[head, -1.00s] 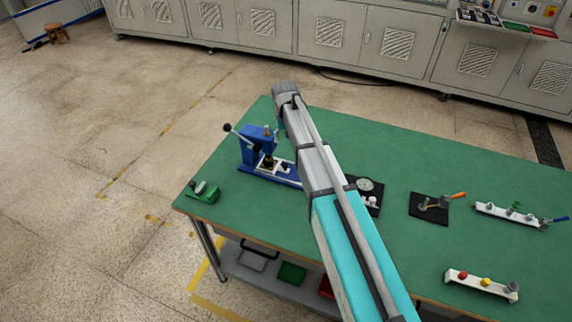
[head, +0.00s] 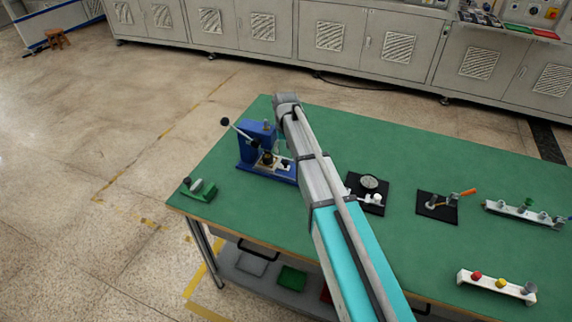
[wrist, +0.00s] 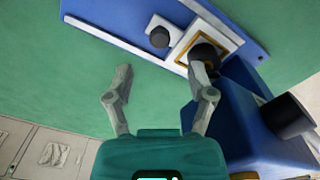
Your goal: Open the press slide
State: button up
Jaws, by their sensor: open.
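The blue press (head: 252,145) stands on the left part of the green table, with a black-knobbed lever at its upper left. In the wrist view, its blue base (wrist: 110,27) crosses the top and its blue body (wrist: 250,125) fills the right. A pale slide plate with a black knob (wrist: 159,37) lies on the base, beside a yellow-edged square with a dark round part. My gripper (wrist: 160,75) is open and empty. Its fingers are near the base; the right fingertip overlaps the dark round part in the picture. The arm hides the gripper in the head view.
A green block fixture (head: 200,190) sits at the table's left corner. Right of my arm are a black plate with a round dial (head: 369,184), a toggle clamp on a black plate (head: 438,207) and white strips with knobs (head: 496,286). Open green surface lies between them.

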aim_at(285, 161)
jog(key=shift+f+b, duration=2.65)
jog(key=shift+f, duration=0.3)
grip_shut()
